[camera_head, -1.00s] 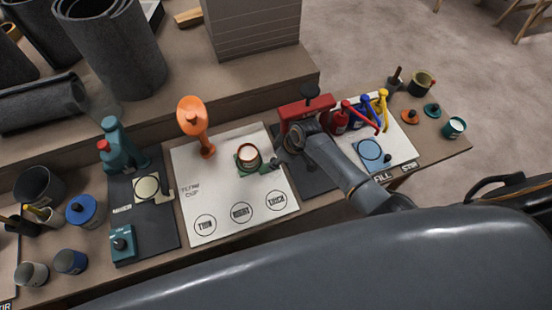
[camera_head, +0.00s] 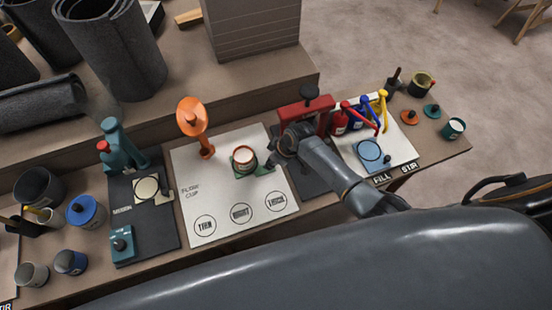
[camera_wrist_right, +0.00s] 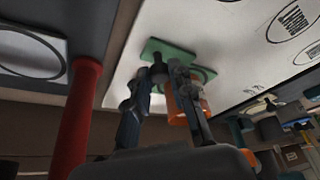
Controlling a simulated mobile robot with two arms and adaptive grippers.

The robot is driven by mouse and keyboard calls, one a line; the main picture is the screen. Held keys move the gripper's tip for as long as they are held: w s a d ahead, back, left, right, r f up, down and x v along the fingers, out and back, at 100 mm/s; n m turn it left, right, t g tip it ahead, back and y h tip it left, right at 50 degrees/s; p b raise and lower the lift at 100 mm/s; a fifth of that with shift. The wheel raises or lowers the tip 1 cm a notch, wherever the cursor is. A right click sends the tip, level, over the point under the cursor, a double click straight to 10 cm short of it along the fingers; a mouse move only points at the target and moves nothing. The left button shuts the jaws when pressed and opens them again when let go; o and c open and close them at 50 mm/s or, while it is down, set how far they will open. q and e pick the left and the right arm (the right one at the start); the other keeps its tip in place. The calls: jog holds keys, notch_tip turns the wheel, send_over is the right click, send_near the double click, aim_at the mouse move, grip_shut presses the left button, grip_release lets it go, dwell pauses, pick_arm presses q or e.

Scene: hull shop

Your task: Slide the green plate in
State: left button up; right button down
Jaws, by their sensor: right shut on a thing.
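The green plate (camera_head: 258,170) lies on the white flow cup sheet (camera_head: 215,215), and an orange-and-white cup (camera_head: 244,157) stands upright on it. The orange flow cup stand (camera_head: 196,125) is to the plate's left and a little behind it. My right gripper (camera_head: 274,162) is at the plate's right side. In the right wrist view, the right gripper (camera_wrist_right: 160,78) is shut on the dark knob of the green plate (camera_wrist_right: 167,50). One finger partly hides the orange cup (camera_wrist_right: 187,105). My left gripper is not in view.
A red press (camera_head: 305,108) stands behind my right gripper. Red, blue and yellow pump bottles (camera_head: 358,115) stand to the right. A teal device (camera_head: 120,150) is at left. The sheet's front, with three printed circles, is clear.

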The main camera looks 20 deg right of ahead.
jog(key=a, duration=1.1)
jog(key=shift+s+a, duration=0.25)
jog(key=c, duration=1.2)
grip_release()
jog(key=shift+a, duration=0.1)
jog(key=shift+o, duration=0.2)
jog(key=shift+d+r, duration=0.25)
jog(key=shift+r, duration=0.25)
jog(key=v, duration=1.1)
jog(key=shift+s+f, duration=0.1)
